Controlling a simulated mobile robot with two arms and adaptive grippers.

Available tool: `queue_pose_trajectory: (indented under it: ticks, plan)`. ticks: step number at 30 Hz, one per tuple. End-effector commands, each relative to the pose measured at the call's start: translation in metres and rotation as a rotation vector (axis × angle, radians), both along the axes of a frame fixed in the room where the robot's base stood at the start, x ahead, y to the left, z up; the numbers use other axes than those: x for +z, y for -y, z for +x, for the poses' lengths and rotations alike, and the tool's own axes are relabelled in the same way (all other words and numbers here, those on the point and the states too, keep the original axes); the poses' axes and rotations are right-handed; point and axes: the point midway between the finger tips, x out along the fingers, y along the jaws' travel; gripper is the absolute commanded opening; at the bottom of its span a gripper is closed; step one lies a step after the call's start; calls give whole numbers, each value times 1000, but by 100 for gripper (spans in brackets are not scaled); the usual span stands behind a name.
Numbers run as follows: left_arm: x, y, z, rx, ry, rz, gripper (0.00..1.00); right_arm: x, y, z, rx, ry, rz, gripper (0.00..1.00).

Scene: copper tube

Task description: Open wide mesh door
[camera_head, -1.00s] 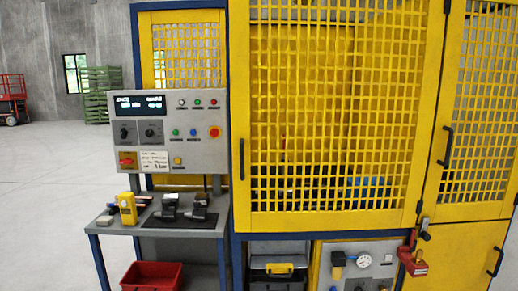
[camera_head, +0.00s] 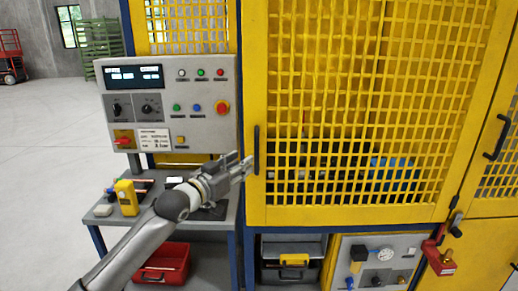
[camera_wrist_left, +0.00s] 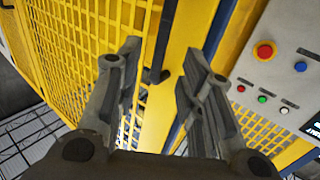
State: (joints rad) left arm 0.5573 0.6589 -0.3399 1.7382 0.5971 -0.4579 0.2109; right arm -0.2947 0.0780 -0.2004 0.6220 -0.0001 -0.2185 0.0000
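The wide yellow mesh door (camera_head: 345,214) stands shut in its blue-framed cabinet. Its black vertical handle (camera_head: 256,150) is on the door's left edge. My left gripper (camera_head: 245,165) reaches in front of the control panel's lower right and points at the handle. In the left wrist view my left gripper (camera_wrist_left: 163,55) has its two fingers spread, with the black handle (camera_wrist_left: 160,48) showing in the gap between the fingertips. The fingers are not closed on it; I cannot tell the exact depth between them. My right gripper is not in view.
A grey control panel (camera_head: 205,128) stands left of the door above a small table (camera_head: 226,222). A red bin (camera_head: 165,268) is beneath. A red padlock device (camera_head: 440,262) hangs at the door's lower right. Open floor (camera_head: 35,160) lies to the left.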

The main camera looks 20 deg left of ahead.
Motion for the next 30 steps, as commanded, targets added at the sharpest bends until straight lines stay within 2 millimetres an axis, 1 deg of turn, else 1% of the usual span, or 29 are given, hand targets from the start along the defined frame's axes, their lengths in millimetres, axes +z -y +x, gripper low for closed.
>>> queue_pose_trajectory:
  ticks: [1, 3, 6, 10, 15, 18, 20, 30]
  plan:
    - [5, 3, 8, 0, 0, -3, 35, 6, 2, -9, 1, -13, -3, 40]
    - [4, 6, 19, 1, -1, -3, 35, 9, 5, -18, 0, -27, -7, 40]
    - [4, 11, 34, 1, -2, -2, 35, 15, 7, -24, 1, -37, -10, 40]
    - [3, 16, 51, 1, -1, -3, 35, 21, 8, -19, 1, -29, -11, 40]
    - [2, 22, 70, 0, -1, -1, 35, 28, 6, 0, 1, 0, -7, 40]
    - [2, 24, 77, 1, -1, -2, 35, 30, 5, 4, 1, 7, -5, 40]
    - [1, 25, 80, 1, 0, 0, 35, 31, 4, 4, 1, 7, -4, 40]
    - [0, 27, 84, 1, 0, 0, 35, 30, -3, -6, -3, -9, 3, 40]
